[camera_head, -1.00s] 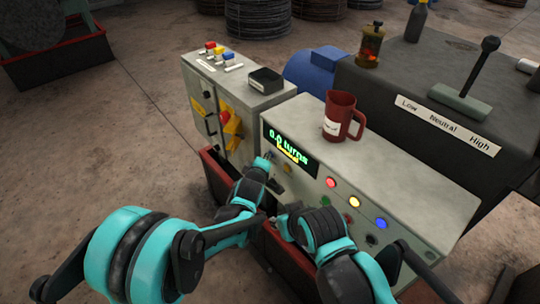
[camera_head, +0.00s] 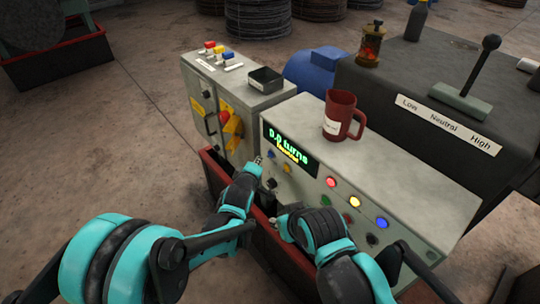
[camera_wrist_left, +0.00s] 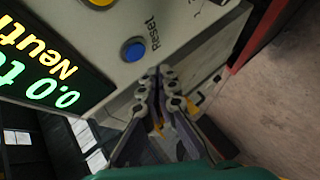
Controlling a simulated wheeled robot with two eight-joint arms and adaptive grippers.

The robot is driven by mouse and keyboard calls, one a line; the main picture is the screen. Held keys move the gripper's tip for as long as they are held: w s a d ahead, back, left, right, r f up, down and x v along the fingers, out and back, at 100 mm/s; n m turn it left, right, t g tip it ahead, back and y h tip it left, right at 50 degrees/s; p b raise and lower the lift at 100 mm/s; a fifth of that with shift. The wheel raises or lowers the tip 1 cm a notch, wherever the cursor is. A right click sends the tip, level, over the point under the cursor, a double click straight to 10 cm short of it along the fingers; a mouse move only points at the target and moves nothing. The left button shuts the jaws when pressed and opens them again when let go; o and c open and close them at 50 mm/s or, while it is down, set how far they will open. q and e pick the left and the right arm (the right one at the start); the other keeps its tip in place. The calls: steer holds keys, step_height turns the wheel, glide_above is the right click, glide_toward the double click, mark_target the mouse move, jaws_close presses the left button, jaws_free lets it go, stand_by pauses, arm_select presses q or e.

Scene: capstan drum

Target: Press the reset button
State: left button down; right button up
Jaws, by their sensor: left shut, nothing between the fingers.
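The reset button is a round blue button (camera_head: 271,154) below the green display on the front of the grey control console. In the left wrist view the blue button (camera_wrist_left: 133,50) has the word "Reset" beside it. My left gripper (camera_head: 258,160) is shut and empty, just left of the button in the head view. In the left wrist view its closed fingertips (camera_wrist_left: 160,75) are to the lower right of the button, with a visible gap. My right gripper (camera_head: 281,224) is low in front of the console; its fingers are too unclear to read.
The display (camera_head: 290,148) reads "0.0 turns". A yellow button (camera_head: 287,168) sits near the blue one; several coloured buttons are further right. A red mug (camera_head: 340,117) stands on the console. A grey cabinet (camera_head: 228,95) with a black box adjoins on the left.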

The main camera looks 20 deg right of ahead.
arm_select(q)
steer(key=a, duration=0.1)
steer(key=s+a, duration=0.1)
steer(key=a, duration=0.1)
steer(key=shift+s+a, duration=0.1)
stand_by(0.8)
steer(key=s+a+r+m+g+y, duration=0.1)
steer(key=s+a+r+m+y, duration=0.15)
steer(key=a, duration=0.65)
steer(key=s+a+r+m+y, duration=0.1)
steer(key=s+a+r, duration=0.3)
steer(key=a, duration=0.5)
steer(key=s+a+f+m+g+y, duration=0.2)
steer(key=s+a+m+g+y, duration=0.1)
steer(key=s+a, duration=1.2)
steer(key=s+m, duration=0.1)
steer(key=s, duration=0.2)
steer(key=shift+a+m, duration=0.35)
